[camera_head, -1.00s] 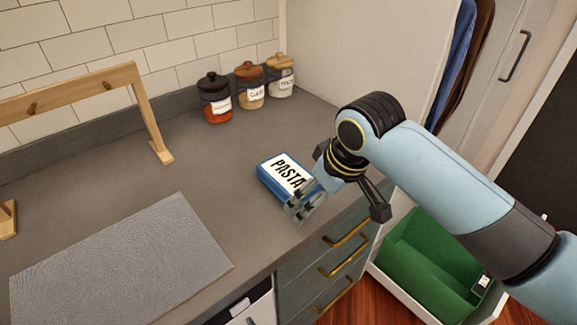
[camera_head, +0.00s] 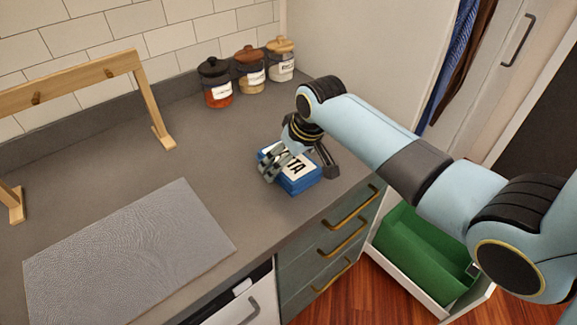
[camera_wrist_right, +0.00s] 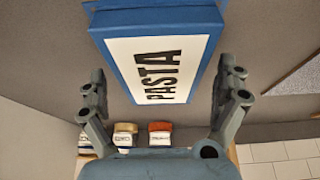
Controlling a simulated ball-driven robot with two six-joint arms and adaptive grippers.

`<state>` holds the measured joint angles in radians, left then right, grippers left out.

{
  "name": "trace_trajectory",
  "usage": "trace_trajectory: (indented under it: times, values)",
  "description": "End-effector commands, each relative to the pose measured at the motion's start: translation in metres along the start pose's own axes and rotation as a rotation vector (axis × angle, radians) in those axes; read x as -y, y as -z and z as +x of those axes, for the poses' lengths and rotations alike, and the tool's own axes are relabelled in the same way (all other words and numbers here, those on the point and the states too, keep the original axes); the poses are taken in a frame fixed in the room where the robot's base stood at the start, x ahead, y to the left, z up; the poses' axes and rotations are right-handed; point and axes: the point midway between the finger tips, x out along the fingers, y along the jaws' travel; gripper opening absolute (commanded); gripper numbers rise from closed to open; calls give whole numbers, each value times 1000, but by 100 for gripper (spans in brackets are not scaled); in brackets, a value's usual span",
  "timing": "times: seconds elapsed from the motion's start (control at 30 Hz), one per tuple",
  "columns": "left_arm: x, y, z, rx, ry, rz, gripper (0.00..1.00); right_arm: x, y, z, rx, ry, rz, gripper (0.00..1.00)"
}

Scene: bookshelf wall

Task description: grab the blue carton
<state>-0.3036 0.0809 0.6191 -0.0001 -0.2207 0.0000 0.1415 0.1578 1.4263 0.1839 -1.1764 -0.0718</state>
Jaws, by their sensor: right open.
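The blue carton (camera_head: 301,183) lies flat on the grey counter near its front edge, with a white PASTA label facing up. It also shows in the right wrist view (camera_wrist_right: 205,18), where it lies between and beyond the fingers. My right gripper (camera_head: 270,171) is open and over the carton, hiding part of the label. In the right wrist view the two fingers of the right gripper (camera_wrist_right: 160,90) are spread on either side of the carton, with nothing held. Whether they touch it cannot be told. My left gripper is not in view.
Several jars stand at the back of the counter, including a red-filled jar (camera_head: 216,90). A wooden rack (camera_head: 151,100) and a grey mat (camera_head: 130,245) are at left. Below right, an open drawer holds a green bin (camera_head: 425,260). Bare counter surrounds the carton.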

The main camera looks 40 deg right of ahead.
Motion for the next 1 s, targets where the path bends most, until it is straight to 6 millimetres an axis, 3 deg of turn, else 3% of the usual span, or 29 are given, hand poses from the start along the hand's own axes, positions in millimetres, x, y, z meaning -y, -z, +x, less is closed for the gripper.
trace_trajectory:
  times: [0.13,0.37,0.73,1.0]
  values:
    - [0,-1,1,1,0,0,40,0,-1,14,2,0,1,100]
    - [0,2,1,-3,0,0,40,0,-1,16,1,0,0,100]
    - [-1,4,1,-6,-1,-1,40,0,-1,16,1,-1,0,53]
    - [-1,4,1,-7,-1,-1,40,0,-1,16,1,-1,0,50]
